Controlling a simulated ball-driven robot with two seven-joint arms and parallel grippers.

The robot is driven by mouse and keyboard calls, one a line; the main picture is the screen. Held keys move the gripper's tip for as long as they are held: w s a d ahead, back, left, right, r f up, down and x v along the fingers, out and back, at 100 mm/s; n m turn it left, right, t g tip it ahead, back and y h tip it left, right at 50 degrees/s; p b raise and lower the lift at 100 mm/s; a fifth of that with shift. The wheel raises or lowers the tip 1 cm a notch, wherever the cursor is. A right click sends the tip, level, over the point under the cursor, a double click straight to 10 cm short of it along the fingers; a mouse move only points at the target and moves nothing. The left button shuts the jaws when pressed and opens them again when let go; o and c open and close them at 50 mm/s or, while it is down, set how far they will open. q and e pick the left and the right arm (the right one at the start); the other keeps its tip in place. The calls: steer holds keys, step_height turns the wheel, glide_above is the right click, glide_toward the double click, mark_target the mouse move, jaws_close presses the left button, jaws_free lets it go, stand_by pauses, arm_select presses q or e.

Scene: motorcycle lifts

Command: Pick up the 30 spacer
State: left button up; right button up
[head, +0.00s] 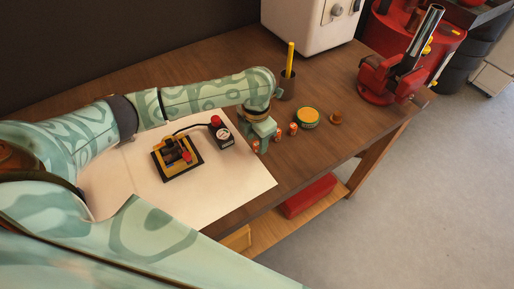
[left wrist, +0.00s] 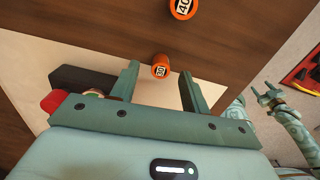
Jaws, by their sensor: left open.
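An orange spacer (left wrist: 160,70) with a white number label, seemingly 30 but small, lies between the spread fingertips of my left gripper (left wrist: 160,82) in the left wrist view. A gap shows beside it, so the jaws are not closed on it. In the head view my left gripper (head: 257,143) is low over the table, and an orange spacer (head: 255,146) shows by its fingers. A spacer marked 40 (left wrist: 183,8) lies beyond the fingertips. Two more orange spacers, one (head: 279,134) and another (head: 293,128), lie to the right. My right gripper (left wrist: 266,95) shows small in the wrist view.
A white sheet (head: 115,178) holds a small black-and-yellow fixture (head: 178,158) and a dark device with a red button (head: 221,132).

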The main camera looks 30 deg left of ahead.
arm_select(q)
steer(key=shift+f, duration=0.65)
jaws_close()
steer(key=shift+r, duration=0.15)
